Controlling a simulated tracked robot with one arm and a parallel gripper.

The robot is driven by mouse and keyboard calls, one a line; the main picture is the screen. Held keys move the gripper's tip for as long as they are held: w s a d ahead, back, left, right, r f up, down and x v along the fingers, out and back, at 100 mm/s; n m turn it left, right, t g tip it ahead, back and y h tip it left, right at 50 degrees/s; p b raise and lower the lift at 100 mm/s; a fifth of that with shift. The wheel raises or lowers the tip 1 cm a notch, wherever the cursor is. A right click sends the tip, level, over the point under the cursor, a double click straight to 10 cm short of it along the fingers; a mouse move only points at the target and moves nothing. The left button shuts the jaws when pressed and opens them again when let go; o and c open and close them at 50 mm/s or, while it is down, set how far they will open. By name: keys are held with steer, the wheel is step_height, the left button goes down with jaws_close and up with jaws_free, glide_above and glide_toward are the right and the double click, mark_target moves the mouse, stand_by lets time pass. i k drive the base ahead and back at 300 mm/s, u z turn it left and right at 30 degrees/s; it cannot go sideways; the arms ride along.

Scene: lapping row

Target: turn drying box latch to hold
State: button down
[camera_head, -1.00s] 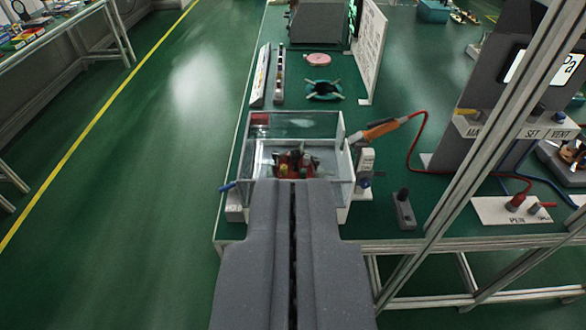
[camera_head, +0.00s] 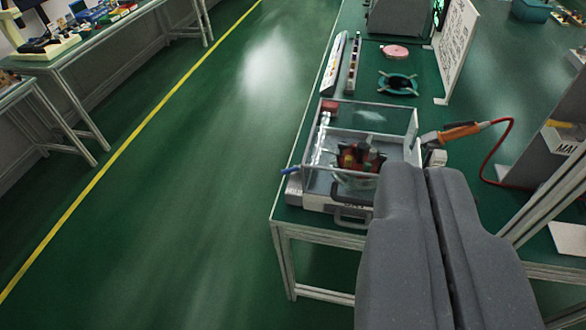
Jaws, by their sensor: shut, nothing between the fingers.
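The drying box (camera_head: 318,180) is a clear-walled box on a pale base, standing at the near left corner of the green bench. Red, yellow and dark parts (camera_head: 360,158) show inside it. A grey loop-shaped piece (camera_head: 350,220) is on its front face, with dark lettering beside it, partly hidden by my gripper. I cannot tell whether this is the latch or how it is set. My gripper (camera_head: 428,172) is shut and empty, its tips over or in front of the box's right front corner. I cannot tell whether they touch it.
An orange-handled tool (camera_head: 460,132) with a red cable (camera_head: 510,150) is right of the box. A teal ring-shaped holder (camera_head: 398,84), a pink disc (camera_head: 395,52) and a white sign board (camera_head: 456,50) stand behind. A metal frame post (camera_head: 550,195) is at right. The floor at left is clear.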

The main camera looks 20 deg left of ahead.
mark_target(298, 167)
steer(key=u, duration=0.05)
steer(key=k, duration=0.5)
steer(key=u, duration=1.65)
steer(key=i, duration=0.9)
steer(key=z, duration=1.75)
steer(key=i, duration=1)
steer(key=u, duration=0.05)
